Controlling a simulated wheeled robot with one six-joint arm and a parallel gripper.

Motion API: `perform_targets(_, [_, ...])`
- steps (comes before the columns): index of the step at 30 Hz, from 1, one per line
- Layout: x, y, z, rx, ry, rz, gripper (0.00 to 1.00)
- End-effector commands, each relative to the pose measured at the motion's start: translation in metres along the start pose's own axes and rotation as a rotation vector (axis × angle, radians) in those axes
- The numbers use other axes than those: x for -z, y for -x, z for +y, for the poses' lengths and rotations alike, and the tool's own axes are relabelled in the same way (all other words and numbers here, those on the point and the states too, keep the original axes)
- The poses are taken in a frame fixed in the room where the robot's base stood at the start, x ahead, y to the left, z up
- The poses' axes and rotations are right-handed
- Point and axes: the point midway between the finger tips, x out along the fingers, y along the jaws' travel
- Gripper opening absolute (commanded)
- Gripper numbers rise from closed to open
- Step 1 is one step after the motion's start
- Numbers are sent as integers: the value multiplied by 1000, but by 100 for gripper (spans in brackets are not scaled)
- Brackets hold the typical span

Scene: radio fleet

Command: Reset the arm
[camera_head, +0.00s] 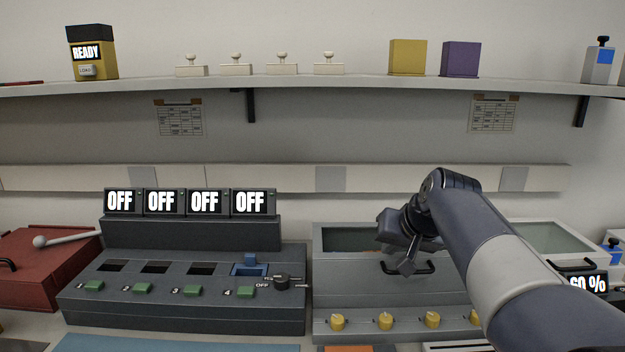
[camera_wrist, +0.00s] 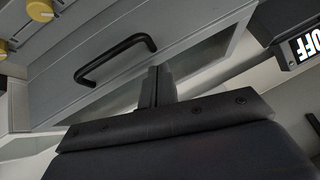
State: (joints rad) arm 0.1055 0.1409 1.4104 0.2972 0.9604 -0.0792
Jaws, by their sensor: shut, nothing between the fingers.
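My gripper (camera_head: 404,262) is at the end of my arm, which reaches in from the lower right in the head view. It hangs in front of a grey cabinet (camera_head: 340,270) with a dark window and a black handle (camera_head: 425,267). The gripper is shut and holds nothing. In the wrist view my gripper (camera_wrist: 157,72) points toward the cabinet front, with the black handle (camera_wrist: 115,58) beside its fingers. The picture does not settle whether the fingers touch the cabinet.
A dark console (camera_head: 180,310) with OFF displays (camera_head: 161,202), green buttons and a black knob (camera_head: 282,282) stands left. A red box (camera_head: 45,265) with a mallet (camera_head: 65,238) is at far left. Yellow knobs (camera_head: 385,321) line the cabinet's lower front. A shelf (camera_head: 350,84) runs above.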

Motion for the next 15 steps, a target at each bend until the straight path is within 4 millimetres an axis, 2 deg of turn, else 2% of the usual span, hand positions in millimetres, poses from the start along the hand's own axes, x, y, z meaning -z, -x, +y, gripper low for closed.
perform_targets(5, [16, 9, -3, -9, -7, -38, 0])
perform_targets(9, [36, 28, -2, -9, -7, -35, 0])
perform_targets(15, [41, 68, -2, -8, -6, -33, 0])
